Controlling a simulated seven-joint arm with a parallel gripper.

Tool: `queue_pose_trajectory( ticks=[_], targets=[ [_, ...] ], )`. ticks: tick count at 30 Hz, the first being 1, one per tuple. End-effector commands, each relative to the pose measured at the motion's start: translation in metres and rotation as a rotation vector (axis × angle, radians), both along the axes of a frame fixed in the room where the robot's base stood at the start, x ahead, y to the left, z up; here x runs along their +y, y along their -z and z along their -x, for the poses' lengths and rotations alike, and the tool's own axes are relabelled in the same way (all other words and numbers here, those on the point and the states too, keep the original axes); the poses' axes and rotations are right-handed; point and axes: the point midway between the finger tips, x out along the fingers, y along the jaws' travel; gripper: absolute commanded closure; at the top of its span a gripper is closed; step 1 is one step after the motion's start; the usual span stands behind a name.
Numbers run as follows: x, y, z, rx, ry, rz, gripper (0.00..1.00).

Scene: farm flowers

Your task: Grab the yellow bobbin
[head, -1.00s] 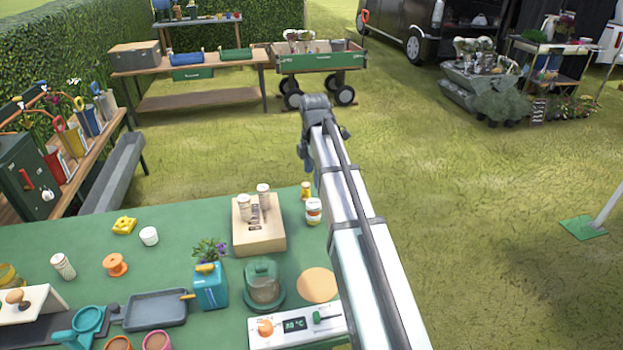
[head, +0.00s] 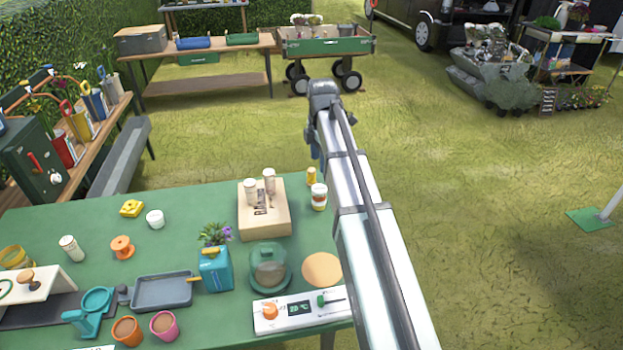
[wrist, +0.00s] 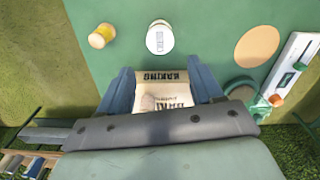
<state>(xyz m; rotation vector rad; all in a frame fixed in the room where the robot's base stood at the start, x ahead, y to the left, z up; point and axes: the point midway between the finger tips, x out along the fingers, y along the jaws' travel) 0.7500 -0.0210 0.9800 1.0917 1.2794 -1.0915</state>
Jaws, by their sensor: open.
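A small yellow cylinder (head: 311,176), which looks like the yellow bobbin, stands upright near the back right edge of the green table. It also shows at the upper left of the wrist view (wrist: 102,36), with a pale top. My gripper (wrist: 165,76) is open, with blue-grey fingers spread apart and nothing held. The fingers point toward a cardboard box with printed letters (wrist: 165,92), which shows between them. The yellow cylinder lies outside the fingers, up and to the left in that view. In the head view my arm hides part of the gripper.
A white-lidded jar (head: 319,197) stands close beside the yellow cylinder. The cardboard box (head: 264,222) carries two pale shakers. A yellow block-like piece (head: 131,208) and an orange spool (head: 122,247) lie farther left. A glass cloche (head: 269,268) and a blue can (head: 216,270) stand in front.

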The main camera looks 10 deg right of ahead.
Motion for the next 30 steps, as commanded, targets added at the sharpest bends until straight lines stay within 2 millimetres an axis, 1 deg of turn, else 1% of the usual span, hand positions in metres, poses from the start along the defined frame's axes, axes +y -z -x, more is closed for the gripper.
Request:
queue_pose_trajectory(
  ticks=[6, 8, 11, 12, 15, 18, 19, 21, 23, 30],
  targets=[
    [0.000, 0.000, 0.000, 0.000, 0.000, 0.000, 0.39],
    [0.000, 0.000, -0.003, 0.000, 0.002, 0.000, 0.39],
    [-0.001, 0.002, -0.029, -0.003, 0.025, 0.000, 0.39],
    [-0.002, 0.004, -0.044, -0.005, 0.043, -0.001, 0.39],
    [-0.004, 0.010, -0.081, -0.013, 0.086, -0.001, 0.39],
    [-0.005, 0.017, -0.106, -0.018, 0.121, -0.002, 0.39],
    [-0.005, 0.019, -0.110, -0.019, 0.129, -0.002, 0.39],
    [-0.006, 0.024, -0.116, -0.021, 0.141, -0.002, 0.39],
    [-0.006, 0.030, -0.117, -0.021, 0.144, -0.002, 0.39],
    [-0.005, 0.071, -0.116, -0.021, 0.144, -0.002, 0.39]
  ],
)
